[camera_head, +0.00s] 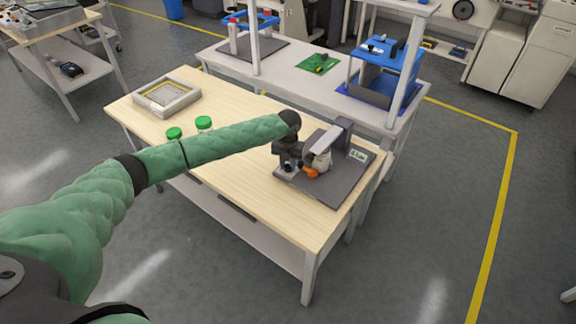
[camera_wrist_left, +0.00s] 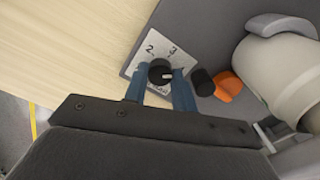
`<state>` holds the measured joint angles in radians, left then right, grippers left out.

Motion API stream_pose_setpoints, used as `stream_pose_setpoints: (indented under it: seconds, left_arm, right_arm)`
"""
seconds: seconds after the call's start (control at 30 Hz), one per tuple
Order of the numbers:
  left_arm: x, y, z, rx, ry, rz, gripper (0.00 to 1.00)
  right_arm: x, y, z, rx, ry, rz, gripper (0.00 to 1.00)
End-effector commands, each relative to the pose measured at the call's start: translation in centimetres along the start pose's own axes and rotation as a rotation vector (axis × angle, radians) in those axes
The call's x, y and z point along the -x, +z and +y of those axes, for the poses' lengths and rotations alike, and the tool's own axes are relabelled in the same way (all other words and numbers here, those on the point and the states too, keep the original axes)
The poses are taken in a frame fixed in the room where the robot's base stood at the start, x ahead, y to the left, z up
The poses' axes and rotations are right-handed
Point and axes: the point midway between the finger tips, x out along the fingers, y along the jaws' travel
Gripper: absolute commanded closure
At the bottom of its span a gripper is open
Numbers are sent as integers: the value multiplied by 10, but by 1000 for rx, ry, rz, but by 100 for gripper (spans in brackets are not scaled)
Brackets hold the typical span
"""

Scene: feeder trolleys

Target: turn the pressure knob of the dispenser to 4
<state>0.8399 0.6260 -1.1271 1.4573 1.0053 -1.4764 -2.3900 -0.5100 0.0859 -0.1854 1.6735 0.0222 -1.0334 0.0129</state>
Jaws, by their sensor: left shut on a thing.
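The dispenser (camera_head: 322,160) stands on a dark grey base at the right end of the wooden table, with a pale container and an orange part. In the left wrist view its round black pressure knob (camera_wrist_left: 159,71) sits on a light dial plate (camera_wrist_left: 136,63) with 2 and 3 readable; a mark at the right is partly covered by a finger. The knob's white pointer line points right, toward that covered mark. My left gripper (camera_head: 289,166) is at the dial, its blue fingers shut on the knob from both sides. My right gripper is not in view.
A black knob-like part (camera_wrist_left: 203,82) and an orange piece (camera_wrist_left: 228,86) are close beside the right finger. Two green-capped jars (camera_head: 204,123) and a grey tray (camera_head: 167,96) stand farther left on the table. A second trolley (camera_head: 330,77) stands behind.

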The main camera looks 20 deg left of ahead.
Motion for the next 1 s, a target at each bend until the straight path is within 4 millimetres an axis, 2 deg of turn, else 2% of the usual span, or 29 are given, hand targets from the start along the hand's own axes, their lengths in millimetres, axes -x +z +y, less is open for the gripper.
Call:
stream_pose_setpoints:
  seconds: [0.3, 0.8, 0.83, 0.93, 1.0]
  left_arm:
    - [2, 2, 1, -109, 0, -4, 96]
    - [2, 2, 1, -127, 0, -4, 96]
    - [2, 2, 1, -127, 0, -4, 72]
    - [2, 2, 1, -127, 0, -3, 52]
    - [2, 1, 0, -127, 0, -3, 52]
  right_arm:
    - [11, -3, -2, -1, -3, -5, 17]
    - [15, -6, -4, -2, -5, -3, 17]
    - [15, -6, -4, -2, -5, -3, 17]
    - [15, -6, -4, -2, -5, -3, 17]
    - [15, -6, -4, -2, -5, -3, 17]
